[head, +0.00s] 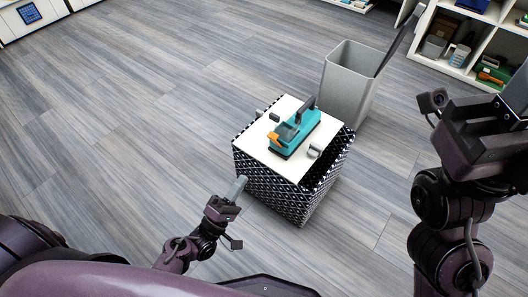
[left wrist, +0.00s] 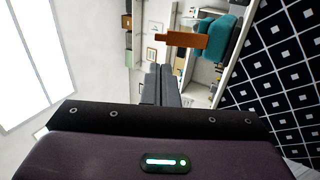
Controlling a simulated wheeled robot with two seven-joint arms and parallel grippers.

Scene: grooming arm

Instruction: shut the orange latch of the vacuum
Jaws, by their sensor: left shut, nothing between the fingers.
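The vacuum (head: 297,133) is a teal handheld unit with a dark handle, lying on the white top of a patterned stand. Its orange latch (head: 274,138) is on the end nearer me. In the left wrist view the latch (left wrist: 182,40) sticks out from the teal body (left wrist: 222,38) as a long bar. My left gripper (head: 240,187) is shut and empty, at the stand's near left edge, apart from the latch. Its closed fingers (left wrist: 161,85) show below the latch in the wrist view. My right arm is at the right; its fingertips cannot be made out.
The stand (head: 268,192) has black sides with a white pattern. Small grey items, one of them a cup (head: 314,151), lie around the vacuum. A grey bin (head: 349,82) stands behind it. White shelves (head: 460,42) are at the back right. The floor at left is clear.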

